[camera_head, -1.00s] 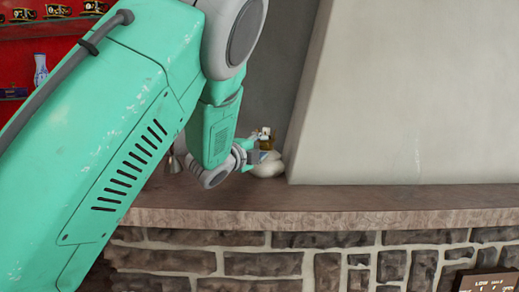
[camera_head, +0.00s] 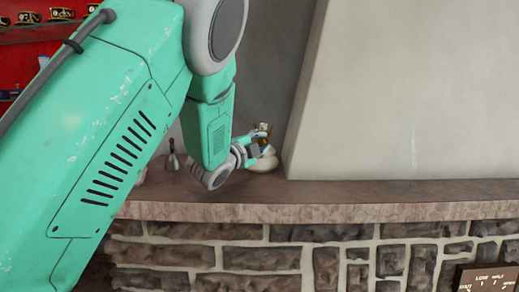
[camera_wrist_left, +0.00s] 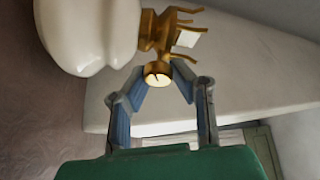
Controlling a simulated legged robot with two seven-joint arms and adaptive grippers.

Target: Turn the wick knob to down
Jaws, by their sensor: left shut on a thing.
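The oil lamp has a rounded white base (camera_head: 264,164) and a brass burner (camera_head: 263,128). It stands on the stone ledge beside the pale slanted wall. In the left wrist view its white base (camera_wrist_left: 88,35) and brass burner (camera_wrist_left: 153,30) fill the upper left. The round brass wick knob (camera_wrist_left: 158,74) sticks out from the burner, between the fingertips. My left gripper (camera_wrist_left: 163,84) is shut on the wick knob. In the head view the left gripper (camera_head: 256,147) is beside the lamp and partly hides it; the knob cannot be made out there.
The stone ledge (camera_head: 380,191) is bare to the right of the lamp. A small dark vessel (camera_head: 173,157) stands left of my wrist. A sign with a dial (camera_head: 487,279) is at the lower right. Red shelves (camera_head: 30,60) are at the upper left.

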